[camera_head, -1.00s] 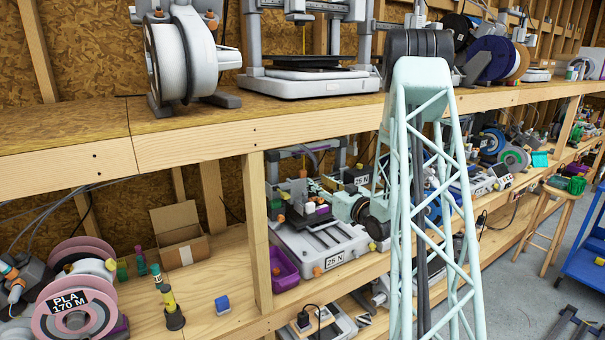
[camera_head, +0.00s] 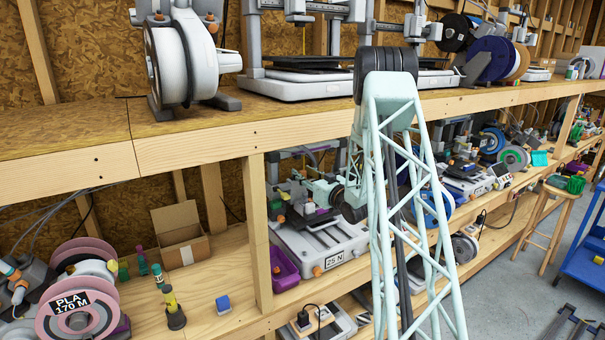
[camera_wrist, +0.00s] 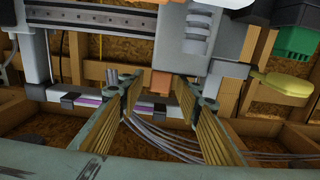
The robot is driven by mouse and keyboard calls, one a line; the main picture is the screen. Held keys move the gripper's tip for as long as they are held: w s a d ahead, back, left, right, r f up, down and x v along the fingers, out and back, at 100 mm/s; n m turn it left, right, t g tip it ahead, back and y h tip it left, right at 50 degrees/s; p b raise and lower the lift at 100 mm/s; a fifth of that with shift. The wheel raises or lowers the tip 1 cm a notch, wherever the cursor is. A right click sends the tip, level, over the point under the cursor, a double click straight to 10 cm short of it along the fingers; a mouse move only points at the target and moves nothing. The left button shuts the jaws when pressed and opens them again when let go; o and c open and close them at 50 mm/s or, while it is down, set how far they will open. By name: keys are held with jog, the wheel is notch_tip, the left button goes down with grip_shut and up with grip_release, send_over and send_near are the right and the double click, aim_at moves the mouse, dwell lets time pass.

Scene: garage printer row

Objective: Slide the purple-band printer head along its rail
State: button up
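The printer (camera_head: 318,240) stands on the lower shelf behind a "25 N" label. A purple strip (camera_wrist: 98,101) runs along a white bar at left; no band shows on the head block.
A purple bin (camera_head: 284,268) stands left of the printer beside a wooden post (camera_head: 257,235). The upper shelf (camera_head: 190,150) lies above. In the wrist view a yellow knob (camera_wrist: 284,83) and green block (camera_wrist: 295,38) stick out at right; pale cables hang below.

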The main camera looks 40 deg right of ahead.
jog(key=shift+w, duration=0.3)
grip_shut()
dwell(0.3)
